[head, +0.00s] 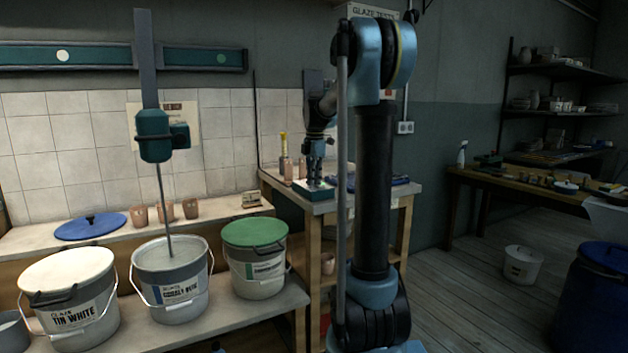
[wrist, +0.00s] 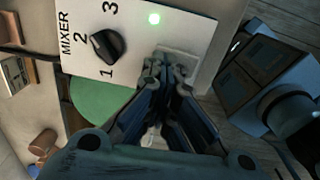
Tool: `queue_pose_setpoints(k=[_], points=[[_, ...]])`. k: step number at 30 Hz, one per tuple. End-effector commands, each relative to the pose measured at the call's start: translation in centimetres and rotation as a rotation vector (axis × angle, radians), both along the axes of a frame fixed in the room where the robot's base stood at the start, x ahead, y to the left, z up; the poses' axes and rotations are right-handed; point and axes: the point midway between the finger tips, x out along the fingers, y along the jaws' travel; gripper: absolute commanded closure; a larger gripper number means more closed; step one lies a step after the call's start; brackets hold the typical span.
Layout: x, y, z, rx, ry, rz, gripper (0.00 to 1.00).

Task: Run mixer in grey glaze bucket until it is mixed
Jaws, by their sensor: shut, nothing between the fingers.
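The mixer (head: 155,140) hangs on a bracket at the left of the head view. Its shaft (head: 165,205) reaches down into the open middle bucket (head: 170,285), which holds pale grey glaze and has a blue-striped label. Whether the shaft turns cannot be told.
A white-lidded bucket (head: 68,272) and a green-lidded bucket (head: 254,232) flank the middle one. A blue lid (head: 90,227) and several clay cups (head: 165,211) are on the shelf behind.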

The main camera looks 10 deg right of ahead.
Motion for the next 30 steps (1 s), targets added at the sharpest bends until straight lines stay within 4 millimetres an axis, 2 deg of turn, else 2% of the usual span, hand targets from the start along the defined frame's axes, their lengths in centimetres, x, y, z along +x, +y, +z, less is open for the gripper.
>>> queue_pose_setpoints(k=[8, 14, 30], points=[[-1.5, -0.4, -0.1, 0.001, 0.007, -0.001, 1.0], [-1.8, -0.3, 1.3, -0.001, 0.002, -0.001, 1.0], [-0.5, 0.8, 11.4, 0.001, -0.009, 0.007, 1.0]])
